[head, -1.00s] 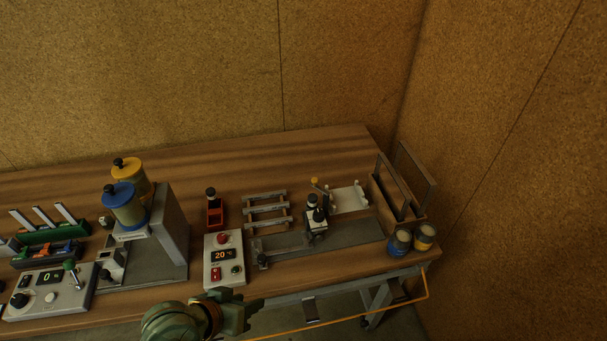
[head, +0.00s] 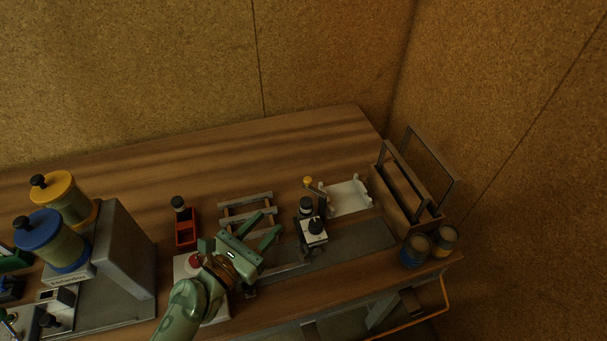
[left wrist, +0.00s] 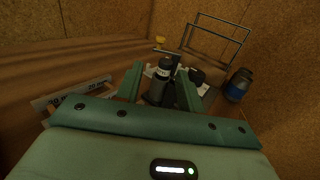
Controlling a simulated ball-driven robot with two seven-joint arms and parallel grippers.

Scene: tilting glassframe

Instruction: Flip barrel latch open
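A small unit with a white block and black knobs (head: 313,232) stands on a dark grey base plate (head: 362,236) toward the right of the table. A lever with a yellow knob (head: 308,181) rises just behind it. I cannot tell which part is the barrel latch. My left gripper (head: 271,226) is open and empty, left of the unit and apart from it in the head view. In the left wrist view, a dark upright cylinder (left wrist: 160,82) appears between the open fingers, farther off. My right gripper is not in view.
A white tray (head: 347,198) lies behind the unit. A metal rack (head: 245,205) and red box (head: 185,228) lie left. The table's back is clear.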

